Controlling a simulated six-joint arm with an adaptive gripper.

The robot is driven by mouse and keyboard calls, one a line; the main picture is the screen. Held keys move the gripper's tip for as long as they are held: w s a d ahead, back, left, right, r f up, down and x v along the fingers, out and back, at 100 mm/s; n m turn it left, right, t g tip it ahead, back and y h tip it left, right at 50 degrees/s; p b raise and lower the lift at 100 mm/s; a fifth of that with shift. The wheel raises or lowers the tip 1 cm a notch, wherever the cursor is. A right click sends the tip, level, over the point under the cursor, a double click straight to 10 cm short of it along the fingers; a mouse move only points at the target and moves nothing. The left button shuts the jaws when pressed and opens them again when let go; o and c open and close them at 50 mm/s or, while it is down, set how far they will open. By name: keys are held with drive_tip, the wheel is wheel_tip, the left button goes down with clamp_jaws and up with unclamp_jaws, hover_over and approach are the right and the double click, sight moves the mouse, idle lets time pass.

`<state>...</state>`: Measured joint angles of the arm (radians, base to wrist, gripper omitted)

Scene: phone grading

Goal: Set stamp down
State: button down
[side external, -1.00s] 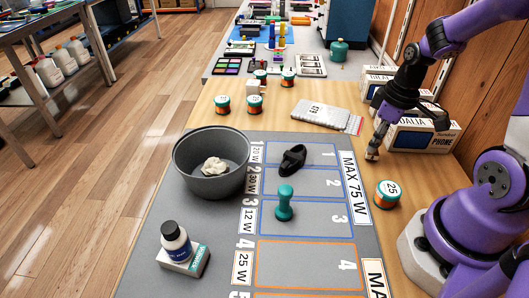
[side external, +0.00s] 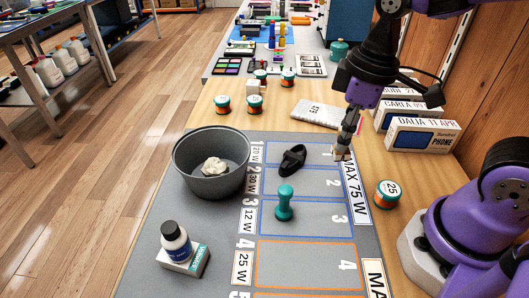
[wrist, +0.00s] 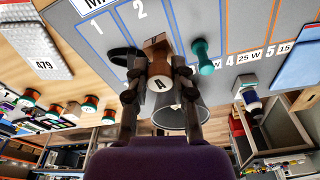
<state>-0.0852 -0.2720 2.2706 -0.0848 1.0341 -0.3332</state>
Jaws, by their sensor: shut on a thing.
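My gripper (wrist: 160,88) is shut on a wooden stamp (wrist: 157,47), which has a brown block and a round end marked "A" between the fingers. In the side external view my gripper (side external: 346,138) holds the stamp (side external: 342,153) low over the upper right edge of the grey mat (side external: 215,260), by the "MAX 75 W" label. Whether the stamp touches the surface I cannot tell. A black object (side external: 292,159) lies near cells 1 and 2, left of my gripper. A teal knobbed object (side external: 284,203) stands by cell 3.
A grey bowl (side external: 210,182) with a crumpled pale thing is left on the mat. A dark bottle (side external: 175,240) stands on a small box. Phone boxes (side external: 422,136) and a tin marked 25 (side external: 388,194) are at right. A silver pouch (side external: 312,114) lies behind.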

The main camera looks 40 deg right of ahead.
drive_tip(key=s+a+f+n+g, duration=0.15)
drive_tip(key=s+a+n, duration=0.25)
drive_tip(key=a+n, duration=0.45)
drive_tip(key=s+a+f+n, duration=0.2)
drive_tip(key=s+a+n, duration=0.1)
drive_tip(key=a+n, duration=0.55)
drive_tip(key=shift+y, duration=0.4)
wheel_tip(320, 180, down, 6)
drive_tip(key=shift+s+f, duration=0.1)
drive_tip(key=shift+a+f, duration=0.1)
drive_tip(key=shift+f, duration=0.1)
drive_tip(key=shift+f, duration=0.15)
drive_tip(key=c, duration=0.7)
unclamp_jaws()
